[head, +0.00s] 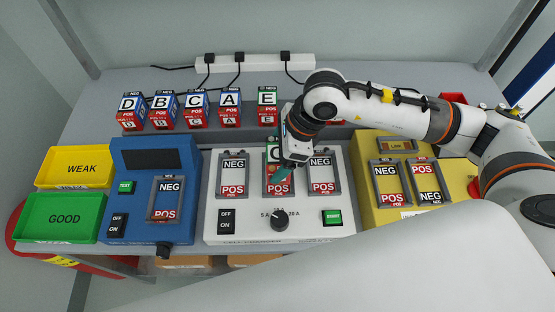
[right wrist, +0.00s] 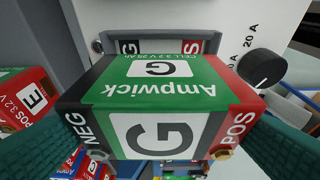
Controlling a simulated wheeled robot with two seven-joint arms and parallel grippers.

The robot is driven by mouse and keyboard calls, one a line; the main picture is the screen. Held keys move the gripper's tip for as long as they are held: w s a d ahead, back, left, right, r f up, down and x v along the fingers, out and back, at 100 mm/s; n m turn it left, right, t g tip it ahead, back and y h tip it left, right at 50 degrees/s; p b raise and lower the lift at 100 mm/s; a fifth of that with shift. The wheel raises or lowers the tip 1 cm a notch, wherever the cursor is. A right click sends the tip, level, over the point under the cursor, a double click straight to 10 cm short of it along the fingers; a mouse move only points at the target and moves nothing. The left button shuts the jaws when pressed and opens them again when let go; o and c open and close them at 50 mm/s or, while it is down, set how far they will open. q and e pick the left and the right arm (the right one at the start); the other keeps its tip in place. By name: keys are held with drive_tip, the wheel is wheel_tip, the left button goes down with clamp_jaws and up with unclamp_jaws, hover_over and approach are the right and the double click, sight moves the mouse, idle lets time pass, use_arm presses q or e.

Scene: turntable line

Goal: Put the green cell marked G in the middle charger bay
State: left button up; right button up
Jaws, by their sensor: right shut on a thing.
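The green cell marked G (right wrist: 155,92) has a black NEG end and a red POS end. My right gripper (head: 281,172) is shut on it, with a teal finger on each side in the right wrist view. In the head view the cell (head: 272,151) is partly hidden by the gripper, over the middle bay (head: 266,188) of the white charger (head: 245,205). Its NEG and POS ends match the bay's labels, NEG at the back and POS at the front. I cannot tell whether it touches the bay floor. My left gripper is not in view.
Bays with NEG and POS labels stand left (head: 233,176) and right (head: 323,175) of it. A row of lettered cells (head: 197,108) stands behind. A blue tester (head: 125,205), a green GOOD tray (head: 60,237), a yellow WEAK tray (head: 55,182) and a yellow unit (head: 378,216) flank the charger.

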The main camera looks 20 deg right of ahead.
sight(278, 164)
wheel_tip(278, 164, down, 4)
drive_tip(key=shift+r+p, duration=0.25)
drive_tip(key=shift+p, duration=0.05)
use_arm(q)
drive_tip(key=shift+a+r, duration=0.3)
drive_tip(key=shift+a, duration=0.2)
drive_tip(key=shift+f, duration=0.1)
use_arm(e)
drive_tip(key=shift+a, duration=0.1)
drive_tip(key=shift+f+b, duration=0.15)
drive_tip(key=shift+b, duration=0.15)
drive_tip(key=o, duration=1.3)
drive_tip(key=shift+r+p, duration=0.2)
drive_tip(key=shift+p, duration=0.1)
use_arm(q)
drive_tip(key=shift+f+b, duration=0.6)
drive_tip(key=shift+b, duration=0.15)
use_arm(e)
drive_tip(key=v, duration=1.2)
